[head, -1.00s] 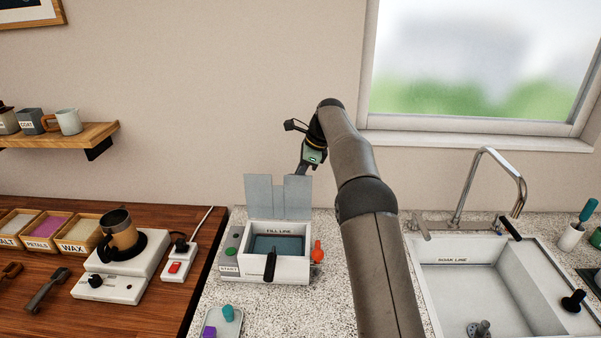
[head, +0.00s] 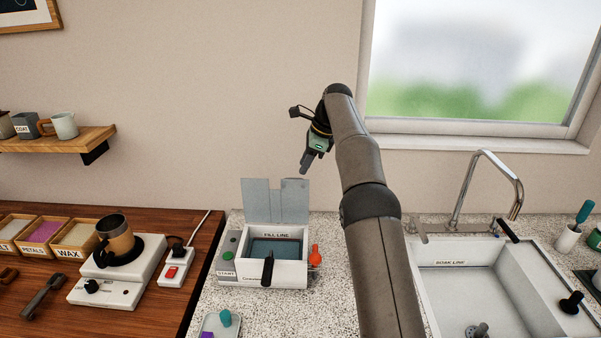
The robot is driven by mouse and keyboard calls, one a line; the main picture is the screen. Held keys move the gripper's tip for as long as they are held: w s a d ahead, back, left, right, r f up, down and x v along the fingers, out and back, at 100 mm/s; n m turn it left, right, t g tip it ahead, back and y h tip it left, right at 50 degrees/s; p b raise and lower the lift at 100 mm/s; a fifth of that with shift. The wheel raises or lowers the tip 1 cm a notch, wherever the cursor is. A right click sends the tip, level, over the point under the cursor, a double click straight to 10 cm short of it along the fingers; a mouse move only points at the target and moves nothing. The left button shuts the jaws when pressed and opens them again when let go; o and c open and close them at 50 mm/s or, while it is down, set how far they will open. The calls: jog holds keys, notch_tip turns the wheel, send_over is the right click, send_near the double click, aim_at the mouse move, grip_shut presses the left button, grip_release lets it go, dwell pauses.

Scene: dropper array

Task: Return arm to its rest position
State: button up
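My gripper (head: 305,168) hangs in the air above and behind the white box with the fill line (head: 292,275). It is seen from the side and small, so I cannot tell whether its fingers are apart. Nothing clearly shows in it. My arm reaches up from the bottom right of the middle and bends at the top toward the gripper. The box's grey lid flaps (head: 275,200) stand upright at its back, below the gripper.
A sink (head: 440,300) with a tall faucet (head: 468,185) is on the right. A hot plate (head: 105,290) with a brown mug (head: 117,235) stands on the wooden counter at left. A wall shelf (head: 60,142) holds mugs. The air around the gripper is clear.

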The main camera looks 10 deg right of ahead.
jog(key=shift+s+d+r, duration=0.15)
jog(key=shift+d+r, duration=0.05)
jog(key=shift+r, duration=0.4)
jog(key=s+d+r+n+h+b, duration=0.1)
jog(key=s+r+n+h+b, duration=0.15)
jog(key=s+n, duration=1.15)
jog(key=s+f+n, duration=0.2)
jog(key=s+f, duration=0.3)
jog(key=s, duration=0.6)
jog(key=s+d+f+n+h+b, duration=0.1)
jog(key=s+f, duration=0.4)
jog(key=s, duration=0.7)
jog(key=s+d+f+n+h+b, duration=0.1)
jog(key=s+f, duration=0.3)
jog(key=s, duration=0.8)
jog(key=shift+s+f+n, duration=0.15)
jog(key=shift+f+n, duration=0.25)
jog(key=shift+n, duration=0.4)
